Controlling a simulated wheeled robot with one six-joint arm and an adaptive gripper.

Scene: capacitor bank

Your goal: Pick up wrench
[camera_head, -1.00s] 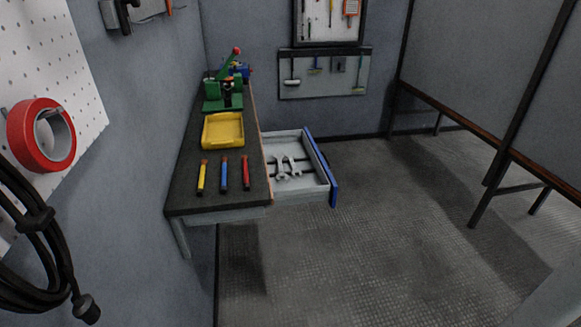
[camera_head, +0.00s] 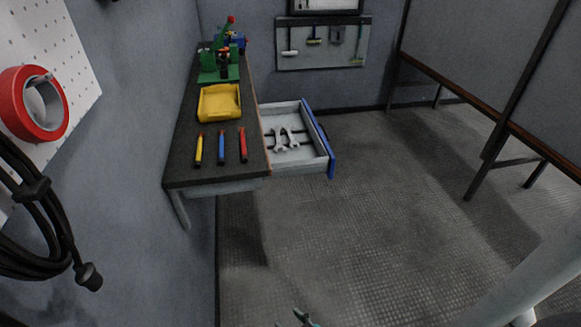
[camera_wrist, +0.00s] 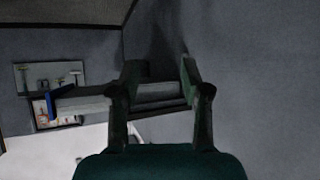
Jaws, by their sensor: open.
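Two grey wrenches lie side by side in the open drawer (camera_head: 318,160) of the workbench; one wrench (camera_head: 279,142) is on the left, the other wrench (camera_head: 292,138) on the right. The drawer has a blue front. My gripper shows only as a small tip (camera_head: 303,317) at the bottom edge of the head view, well apart from the drawer. In the wrist view my gripper (camera_wrist: 161,80) is open, with nothing between its fingers. The drawer's blue front (camera_wrist: 56,98) shows there beyond the fingers. I cannot make out the wrenches in that view.
The bench top (camera_head: 205,176) holds a yellow tray (camera_head: 219,117), yellow, blue and red-handled tools, and a green device (camera_head: 220,70). Red tape (camera_head: 18,110) and a black cable (camera_head: 40,200) hang on the left wall. The floor right of the drawer is clear.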

